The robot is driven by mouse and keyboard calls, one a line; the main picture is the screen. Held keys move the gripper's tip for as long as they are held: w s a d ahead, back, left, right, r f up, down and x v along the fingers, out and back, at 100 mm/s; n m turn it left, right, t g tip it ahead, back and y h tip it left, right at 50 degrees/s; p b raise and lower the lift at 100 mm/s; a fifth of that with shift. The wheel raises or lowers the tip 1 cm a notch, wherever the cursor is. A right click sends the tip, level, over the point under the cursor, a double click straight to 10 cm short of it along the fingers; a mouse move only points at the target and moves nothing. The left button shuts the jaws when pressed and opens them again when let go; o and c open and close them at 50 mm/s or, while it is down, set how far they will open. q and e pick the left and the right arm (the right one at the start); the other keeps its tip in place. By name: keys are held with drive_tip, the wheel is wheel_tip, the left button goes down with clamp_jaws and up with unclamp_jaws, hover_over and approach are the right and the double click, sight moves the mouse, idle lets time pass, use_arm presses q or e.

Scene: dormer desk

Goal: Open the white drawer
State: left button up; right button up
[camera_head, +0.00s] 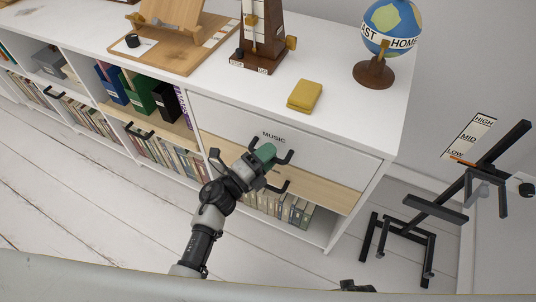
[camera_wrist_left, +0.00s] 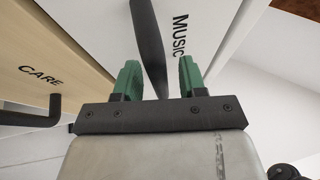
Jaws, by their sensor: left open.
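The white drawer (camera_head: 330,155) marked MUSIC is in the cabinet's right part, just under the white top, and its front looks closed. In the left wrist view its front (camera_wrist_left: 196,22) fills the upper middle. Its black bar handle (camera_wrist_left: 150,40) runs between the green fingers of my left gripper (camera_wrist_left: 160,76). In the head view my left gripper (camera_head: 264,158) is at the drawer front, over part of the handle. It is open, with a finger on each side of the handle and gaps visible.
A wood-coloured drawer (camera_wrist_left: 45,60) marked CARE lies below, with its own black handle (camera_wrist_left: 28,117). A yellow block (camera_head: 304,96), metronome (camera_head: 262,35) and globe (camera_head: 388,35) stand on top. A black stand (camera_head: 430,210) is at the right. The floor in front is clear.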

use_arm(q)
clamp_jaws()
drive_tip(key=shift+s+a, duration=0.1)
drive_tip(key=shift+s, duration=0.05)
